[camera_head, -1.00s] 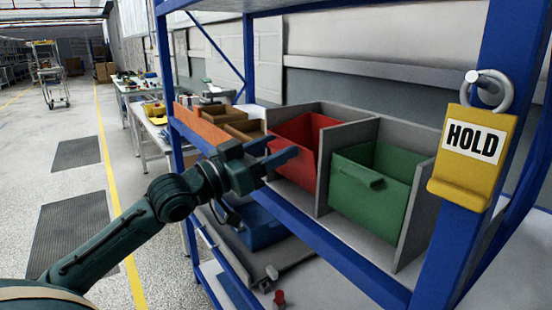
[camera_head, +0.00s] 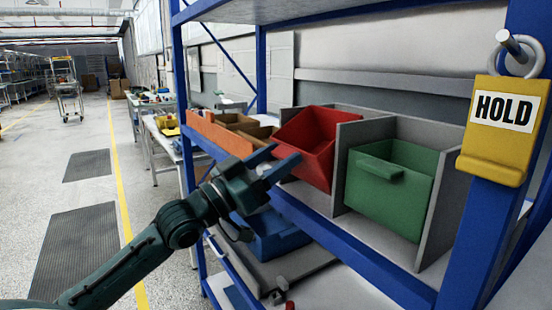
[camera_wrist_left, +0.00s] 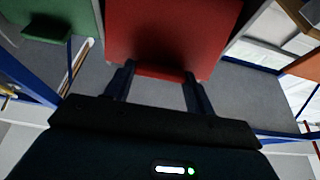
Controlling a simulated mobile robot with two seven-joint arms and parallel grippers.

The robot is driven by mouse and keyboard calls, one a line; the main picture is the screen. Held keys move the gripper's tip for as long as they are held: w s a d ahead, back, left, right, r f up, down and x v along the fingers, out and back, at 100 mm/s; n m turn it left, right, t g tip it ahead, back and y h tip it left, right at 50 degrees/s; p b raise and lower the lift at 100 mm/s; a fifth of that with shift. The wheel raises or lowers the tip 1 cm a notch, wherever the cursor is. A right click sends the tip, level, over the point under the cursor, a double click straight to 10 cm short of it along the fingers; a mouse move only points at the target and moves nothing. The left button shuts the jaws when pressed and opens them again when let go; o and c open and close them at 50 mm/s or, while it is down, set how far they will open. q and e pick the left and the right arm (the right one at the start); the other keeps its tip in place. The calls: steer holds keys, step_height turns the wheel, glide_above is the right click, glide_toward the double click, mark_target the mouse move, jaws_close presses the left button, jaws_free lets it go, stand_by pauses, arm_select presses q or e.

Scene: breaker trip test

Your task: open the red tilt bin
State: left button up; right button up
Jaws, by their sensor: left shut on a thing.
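The red tilt bin (camera_head: 310,155) sits in the left bay of the grey divided holder on the blue shelf, tipped forward with its open top and inside showing. My left gripper (camera_head: 276,162) is at its front, fingers pointing right toward it. In the left wrist view the red front panel (camera_wrist_left: 170,30) fills the top middle, and the fingers (camera_wrist_left: 158,90) stand on both sides of its red lower lip. The gripper is shut on the bin's front part; the exact grip is partly hidden. My right gripper is out of view.
A green bin (camera_head: 390,190) with a front handle sits upright right of the divider (camera_head: 350,150). A yellow HOLD tag (camera_head: 503,130) hangs on the right blue post. A blue bin (camera_head: 275,235) lies below. Brown and orange boxes (camera_head: 220,133) stand left.

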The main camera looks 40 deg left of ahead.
arm_select(q)
steer(key=shift+d+f, duration=0.1)
steer(key=shift+f, duration=0.3)
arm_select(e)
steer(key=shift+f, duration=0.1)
arm_select(q)
steer(key=o, duration=1.1)
steer(key=shift+c, duration=0.2)
steer(key=o, duration=0.3)
steer(key=shift+r, duration=0.2)
steer(key=shift+s, duration=0.1)
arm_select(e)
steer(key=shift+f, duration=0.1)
arm_select(q)
steer(key=b+v, duration=0.2)
steer(key=v, duration=1.1)
steer(key=shift+b, duration=0.4)
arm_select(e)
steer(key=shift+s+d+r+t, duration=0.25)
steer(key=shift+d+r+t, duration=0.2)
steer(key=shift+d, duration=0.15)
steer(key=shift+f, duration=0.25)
